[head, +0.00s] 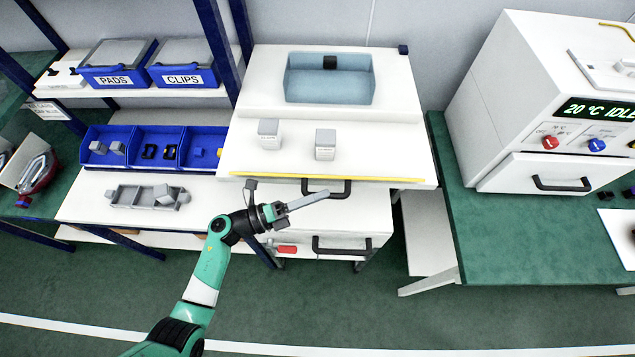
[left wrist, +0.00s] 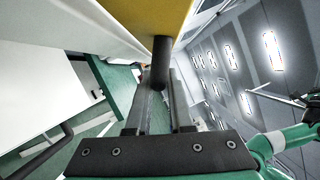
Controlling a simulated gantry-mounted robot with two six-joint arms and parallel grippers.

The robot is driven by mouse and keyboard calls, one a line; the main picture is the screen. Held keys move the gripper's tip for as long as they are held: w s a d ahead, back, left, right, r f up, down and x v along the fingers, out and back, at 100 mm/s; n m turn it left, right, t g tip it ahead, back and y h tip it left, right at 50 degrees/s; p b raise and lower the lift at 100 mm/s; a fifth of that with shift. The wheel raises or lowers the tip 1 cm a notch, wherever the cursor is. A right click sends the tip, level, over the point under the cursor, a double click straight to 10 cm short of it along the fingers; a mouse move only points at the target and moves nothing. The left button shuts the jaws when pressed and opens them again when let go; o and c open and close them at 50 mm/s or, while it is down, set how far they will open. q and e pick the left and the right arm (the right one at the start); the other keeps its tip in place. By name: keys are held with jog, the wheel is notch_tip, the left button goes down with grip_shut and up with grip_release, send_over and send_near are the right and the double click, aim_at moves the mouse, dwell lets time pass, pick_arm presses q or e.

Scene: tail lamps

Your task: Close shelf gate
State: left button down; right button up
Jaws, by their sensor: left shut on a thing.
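A white cabinet shelf with a yellow front edge (head: 390,180) stands in the middle of the head view, and I take this yellow-edged front to be the gate. A black bar handle (head: 344,188) sits just under the yellow edge. My left gripper (head: 316,199) reaches in from the lower left and its fingers are shut on this handle. In the left wrist view, the dark handle (left wrist: 160,62) stands between my two fingers, with the yellow edge (left wrist: 155,15) above it. My right gripper is out of view.
Two small grey-white boxes (head: 269,133) (head: 325,144) stand on the white surface behind the yellow edge, near a blue tray (head: 330,90). A lower drawer handle (head: 342,246) is below my gripper. Blue bins (head: 150,148) are left; a green bench (head: 500,235) is right.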

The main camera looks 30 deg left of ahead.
pick_arm(q)
jog(key=r+n+p, duration=0.1)
jog(key=p, duration=0.1)
jog(key=r+n+y+p, duration=0.1)
jog(key=n+p, duration=0.1)
jog(key=p, duration=0.1)
jog(key=r+n+g+p, duration=0.1)
jog(key=p, duration=0.2)
jog(key=shift+w+a+n, duration=0.15)
jog(key=shift+w+n, duration=0.2)
jog(key=shift+n, duration=0.05)
jog(key=shift+w+a+n+g+y+p, duration=0.15)
jog(key=shift+n+g+y+p, duration=0.2)
jog(key=shift+n+p, duration=0.55)
jog(key=shift+f+m, duration=0.15)
jog(key=shift+m, duration=0.15)
jog(key=c, duration=1.1)
grip_release()
jog(key=p+v, duration=0.1)
jog(key=v, duration=1)
jog(key=shift+s+a, duration=0.1)
jog(key=shift+s, duration=0.2)
